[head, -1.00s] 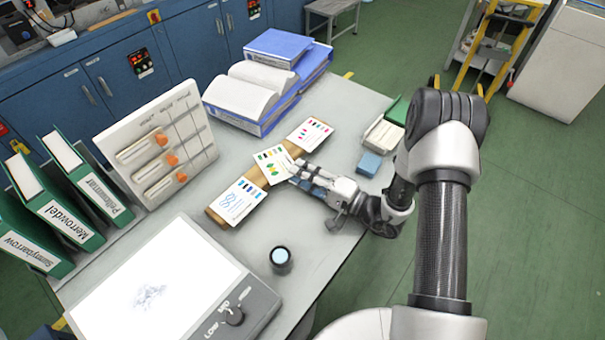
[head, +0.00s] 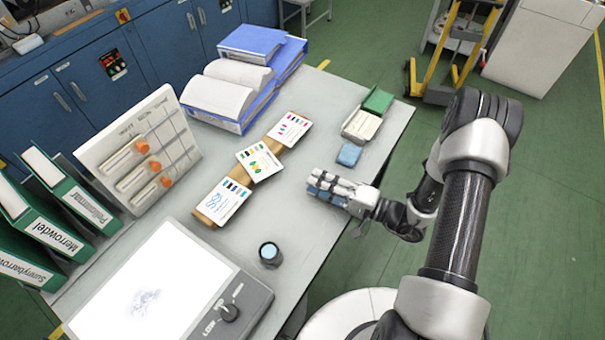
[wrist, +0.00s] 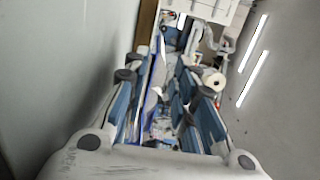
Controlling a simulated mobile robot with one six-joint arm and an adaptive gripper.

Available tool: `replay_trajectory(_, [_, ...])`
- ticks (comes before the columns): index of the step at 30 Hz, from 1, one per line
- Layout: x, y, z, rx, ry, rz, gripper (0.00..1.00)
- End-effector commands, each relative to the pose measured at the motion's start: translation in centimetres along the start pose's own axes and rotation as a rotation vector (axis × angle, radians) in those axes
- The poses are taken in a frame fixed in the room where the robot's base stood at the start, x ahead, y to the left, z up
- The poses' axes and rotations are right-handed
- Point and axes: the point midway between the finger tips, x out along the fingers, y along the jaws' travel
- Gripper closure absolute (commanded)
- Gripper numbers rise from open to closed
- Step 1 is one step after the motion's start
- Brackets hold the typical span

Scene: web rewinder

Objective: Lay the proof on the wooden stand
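The wooden stand (head: 211,213) is a narrow brown strip lying on the grey table. My gripper (head: 318,186) is to the right of the stand, apart from the cards and low over the table. In the wrist view my gripper (wrist: 168,90) has its blue-padded fingers apart, with no card visible between them.
A small blue block (head: 349,155) and a tray with a green lid (head: 362,125) lie beyond my gripper. A dark round pot (head: 270,254) and a lit light panel (head: 150,290) are nearer. A slotted white board (head: 140,150), green binders (head: 50,220) and blue binders (head: 245,85) line the left and back.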

Motion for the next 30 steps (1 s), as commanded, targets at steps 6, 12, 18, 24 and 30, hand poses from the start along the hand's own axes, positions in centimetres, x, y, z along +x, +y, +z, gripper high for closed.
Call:
replay_trajectory(6, [-1.5, 0.0, 0.0, 0.0, 0.001, 0.0, 0.75])
replay_trajectory(12, [-1.0, -1.5, 0.5, -0.002, -0.052, 0.01, 0.75])
replay_trajectory(18, [0.2, -6.9, 3.5, 0.003, -0.265, 0.086, 0.75])
replay_trajectory(24, [0.2, -11.8, 7.9, -0.005, -0.484, 0.248, 0.75])
replay_trajectory(30, [-1.3, -15.2, 12.1, -0.05, -0.636, 0.464, 0.75])
